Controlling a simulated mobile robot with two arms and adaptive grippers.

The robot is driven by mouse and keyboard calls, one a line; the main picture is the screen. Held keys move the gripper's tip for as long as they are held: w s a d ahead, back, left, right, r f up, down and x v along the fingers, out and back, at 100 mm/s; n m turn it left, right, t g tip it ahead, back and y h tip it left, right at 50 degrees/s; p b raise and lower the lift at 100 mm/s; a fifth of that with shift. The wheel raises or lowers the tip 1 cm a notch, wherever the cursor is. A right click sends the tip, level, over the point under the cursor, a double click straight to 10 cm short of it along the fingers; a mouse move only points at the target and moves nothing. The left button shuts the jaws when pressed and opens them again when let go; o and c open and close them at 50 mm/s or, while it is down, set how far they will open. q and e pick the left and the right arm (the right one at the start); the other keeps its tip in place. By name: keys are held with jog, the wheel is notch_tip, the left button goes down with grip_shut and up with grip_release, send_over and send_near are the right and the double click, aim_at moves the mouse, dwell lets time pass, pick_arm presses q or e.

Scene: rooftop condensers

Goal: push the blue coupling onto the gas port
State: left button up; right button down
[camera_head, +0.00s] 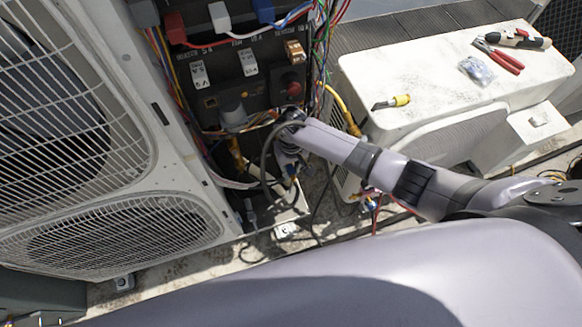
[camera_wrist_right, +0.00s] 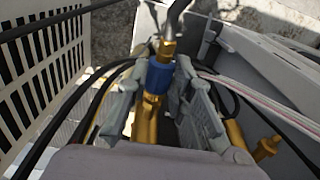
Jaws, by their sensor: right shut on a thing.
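The blue coupling (camera_wrist_right: 159,77) shows in the right wrist view, with a brass fitting (camera_wrist_right: 167,48) and a dark hose at its far end. My right gripper (camera_wrist_right: 160,92) is shut on it, one finger on each side. Brass (camera_wrist_right: 146,122) shows at the coupling's near end, between the fingers; I cannot tell whether this is the gas port or part of the coupling, nor whether they are joined. Another brass valve (camera_wrist_right: 236,138) is to the right. In the head view my right gripper (camera_head: 287,150) is low beside the open electrical box, partly hidden by cables. My left gripper is out of view.
The large condenser (camera_head: 150,130) with fan grilles fills the left. Loose wires and a dark hose (camera_head: 266,160) hang around my right gripper. A white unit (camera_head: 420,80) at the right carries red pliers (camera_head: 505,60) and a yellow-handled screwdriver (camera_head: 400,100).

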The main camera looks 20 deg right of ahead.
jog(key=shift+w, duration=0.4)
dwell(0.4)
jog(key=c, duration=1.3)
grip_release()
jog(key=shift+s+r+p, duration=0.15)
jog(key=shift+s+p, duration=0.75)
jog(key=shift+p, duration=0.15)
jog(key=s+p, duration=0.4)
jog(key=s, duration=0.1)
jog(key=shift+s+d+p, duration=0.1)
jog(key=shift+s+p, duration=0.25)
jog(key=shift+f, duration=0.2)
